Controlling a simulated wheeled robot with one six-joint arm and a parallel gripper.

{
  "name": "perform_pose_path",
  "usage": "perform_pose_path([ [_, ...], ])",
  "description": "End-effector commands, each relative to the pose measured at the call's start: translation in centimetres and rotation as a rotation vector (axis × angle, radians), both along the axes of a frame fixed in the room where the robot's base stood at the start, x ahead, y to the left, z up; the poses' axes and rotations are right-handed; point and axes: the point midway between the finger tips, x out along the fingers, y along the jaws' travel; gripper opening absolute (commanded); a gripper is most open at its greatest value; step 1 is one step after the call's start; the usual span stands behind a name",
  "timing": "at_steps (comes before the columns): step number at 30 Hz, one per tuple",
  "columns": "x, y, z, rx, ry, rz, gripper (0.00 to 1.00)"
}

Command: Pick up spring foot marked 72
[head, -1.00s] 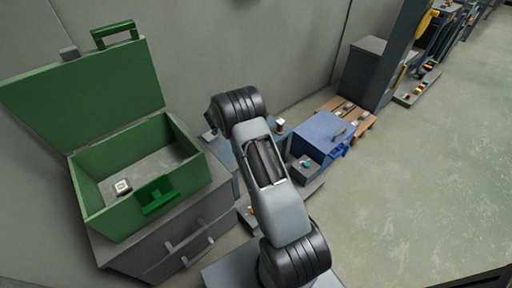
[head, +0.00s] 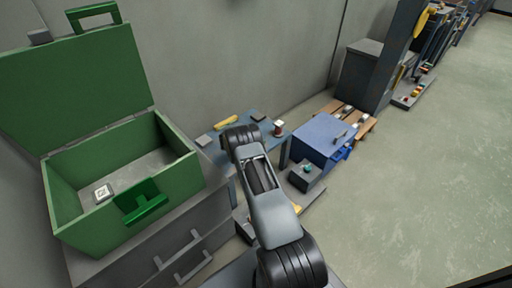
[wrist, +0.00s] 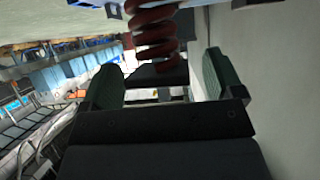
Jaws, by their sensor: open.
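A dark red coil spring (wrist: 153,32) shows at the top centre of the wrist view, cut by its upper edge. It appears between the lines of my two fingers, but I cannot tell whether it is within their reach. No mark 72 is readable on it, so I cannot tell if it is the named spring foot. My gripper (wrist: 160,64) has two green-padded fingers, which stand wide apart with nothing clamped between them. In the head view my arm reaches toward the blue-grey table, and its gripper is hidden behind the arm.
The table (head: 238,133) bears a yellow object (head: 226,122), a dark flat block (head: 258,115) and a small red-and-white cylinder (head: 278,128). An open green toolbox (head: 120,215) at left holds a small marked block (head: 103,191). A blue box (head: 325,138) stands right. Floor is clear at far right.

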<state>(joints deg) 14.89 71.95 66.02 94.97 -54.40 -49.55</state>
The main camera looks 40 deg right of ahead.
Motion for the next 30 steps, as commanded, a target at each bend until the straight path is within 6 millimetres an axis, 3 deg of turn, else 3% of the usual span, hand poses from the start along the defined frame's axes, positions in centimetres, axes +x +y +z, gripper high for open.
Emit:
perform_pose_path([
  [11, 0.23, -0.72, -0.37, 0.0, -0.001, 0.004, 0.86],
  [30, 0.22, -0.69, -0.39, 0.0, -0.001, 0.004, 0.26],
])
